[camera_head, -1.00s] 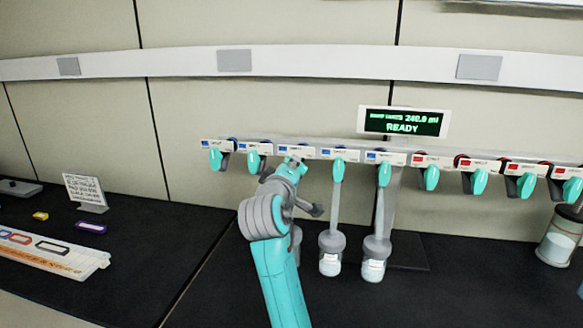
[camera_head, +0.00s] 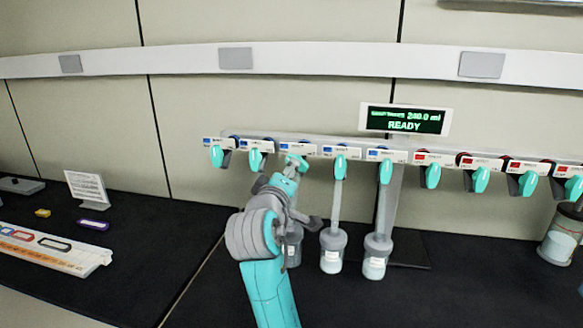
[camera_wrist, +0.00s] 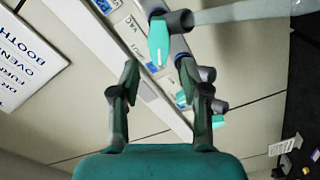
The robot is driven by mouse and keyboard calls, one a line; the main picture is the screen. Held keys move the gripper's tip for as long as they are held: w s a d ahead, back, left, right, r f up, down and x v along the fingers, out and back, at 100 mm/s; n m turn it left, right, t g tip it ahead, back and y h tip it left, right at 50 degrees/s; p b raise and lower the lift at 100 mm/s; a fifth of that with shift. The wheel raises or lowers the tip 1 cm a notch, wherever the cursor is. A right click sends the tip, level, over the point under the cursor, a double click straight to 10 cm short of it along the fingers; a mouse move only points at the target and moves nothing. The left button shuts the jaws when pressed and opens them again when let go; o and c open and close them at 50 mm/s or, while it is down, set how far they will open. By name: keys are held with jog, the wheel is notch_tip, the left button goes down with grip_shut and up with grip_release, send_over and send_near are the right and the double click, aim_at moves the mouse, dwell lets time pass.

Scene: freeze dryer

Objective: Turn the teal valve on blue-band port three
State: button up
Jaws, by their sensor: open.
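Blue-band port three (camera_head: 298,148) is the third blue-marked port from the left on the manifold. Its teal valve (camera_head: 297,161) is partly hidden by my arm in the head view. In the wrist view a teal valve handle (camera_wrist: 159,40), with a glass tube running off to the right, lies just beyond and between my two fingertips. It appears to be port three's valve. My gripper (camera_wrist: 158,74) is open, with a finger on each side of the handle's line. I see no clear contact. In the head view my gripper (camera_head: 289,172) is just below port three.
Valves of other blue ports (camera_head: 255,158) and (camera_head: 340,166) flank port three closely. A flask (camera_head: 332,250) hangs under port four, another (camera_head: 376,256) under port five. A flask (camera_head: 292,248) is partly behind my arm. The display (camera_head: 404,121) reads READY.

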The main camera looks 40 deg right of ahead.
jog(key=v, duration=0.6)
jog(key=shift+s+a, duration=0.15)
jog(key=shift+a, duration=0.05)
